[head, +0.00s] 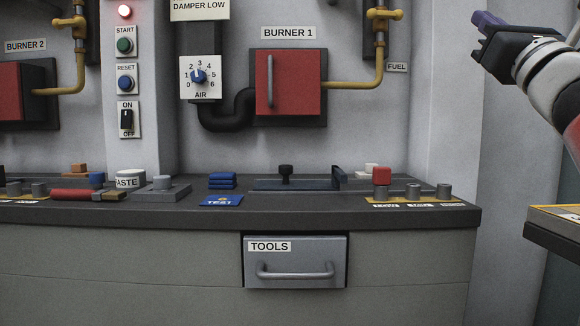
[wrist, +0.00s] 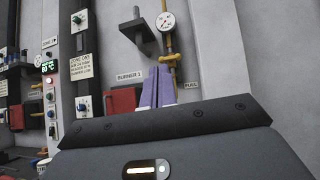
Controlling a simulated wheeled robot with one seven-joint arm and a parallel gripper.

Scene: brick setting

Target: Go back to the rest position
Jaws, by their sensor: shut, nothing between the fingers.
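My gripper (head: 482,22) is at the upper right of the head view, raised well above the bench and pointing left toward the wall. Its purple fingers also show in the wrist view (wrist: 158,87), close together with nothing between them. It touches nothing. My white and black arm reaches in from the right edge of the head view.
A dark bench top (head: 300,212) runs along the wall, with a shut TOOLS drawer (head: 295,262). A red BURNER 1 door (head: 290,82), an AIR dial (head: 199,77) and a yellow fuel pipe (head: 352,84) are on the wall. Another surface edge (head: 552,238) is at right.

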